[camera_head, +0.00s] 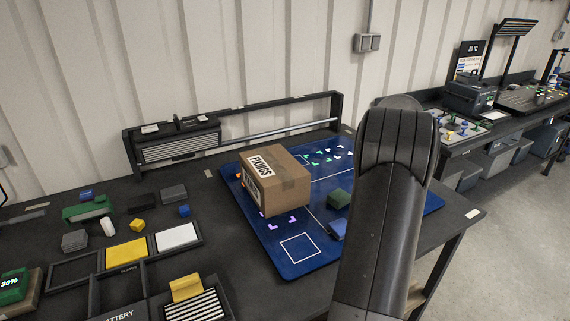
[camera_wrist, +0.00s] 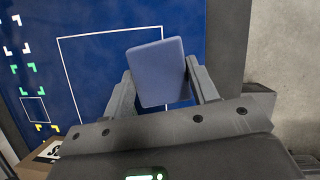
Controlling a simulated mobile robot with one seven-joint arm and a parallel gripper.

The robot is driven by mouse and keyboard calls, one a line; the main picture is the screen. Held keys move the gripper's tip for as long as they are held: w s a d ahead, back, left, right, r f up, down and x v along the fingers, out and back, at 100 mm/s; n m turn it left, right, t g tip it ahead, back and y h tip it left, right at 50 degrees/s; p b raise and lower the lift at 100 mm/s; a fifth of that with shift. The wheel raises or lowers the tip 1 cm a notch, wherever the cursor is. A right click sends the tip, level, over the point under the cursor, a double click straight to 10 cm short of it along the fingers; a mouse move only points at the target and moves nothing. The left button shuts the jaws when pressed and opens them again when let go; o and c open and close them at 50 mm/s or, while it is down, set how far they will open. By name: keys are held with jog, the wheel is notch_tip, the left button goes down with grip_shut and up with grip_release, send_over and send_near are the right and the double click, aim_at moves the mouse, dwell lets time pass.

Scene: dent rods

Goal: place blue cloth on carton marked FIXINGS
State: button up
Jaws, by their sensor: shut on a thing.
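The blue cloth (camera_wrist: 158,78) is a flat, folded, blue-grey rectangle in the wrist view. My gripper (camera_wrist: 160,70) is shut on it, with one finger at each side edge. The blue mat lies beyond it. In the head view a blue piece, apparently the cloth (camera_head: 338,229), shows just left of my arm, which hides the gripper. The brown carton marked FIXINGS (camera_head: 286,190) stands on the blue mat, left of my arm. Part of a brown box, likely this carton (camera_wrist: 38,168), shows at the lower left of the wrist view.
The blue mat (camera_head: 285,262) has white outlines and coloured corner marks. A dark green block (camera_head: 340,199) lies between the carton and my arm. Trays, coloured blocks and a yellow piece (camera_head: 186,288) crowd the bench at left. A black rack (camera_head: 237,106) stands behind.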

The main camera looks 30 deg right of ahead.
jog(key=w+a+r+n+t+y, duration=0.1)
jog(key=w+a+r+n, duration=0.2)
jog(key=w+a+r, duration=0.55)
jog(key=w+a+r+n+t, duration=0.1)
jog(key=w+a+r+n, duration=0.25)
jog(key=a, duration=1.05)
send_over(273, 178)
jog(key=w+d, duration=0.2)
jog(key=d, duration=0.2)
jog(key=shift+n, duration=0.25)
notch_tip(273, 178, down, 7)
jog(key=shift+s+a+f, duration=0.1)
jog(key=shift+a+f, duration=0.05)
jog(key=shift+f, duration=0.05)
jog(key=shift+a+f, duration=0.15)
jog(key=shift+f, duration=1.95)
jog(key=shift+f, duration=0.1)
jog(key=o, duration=0.9)
jog(key=shift+o, duration=0.2)
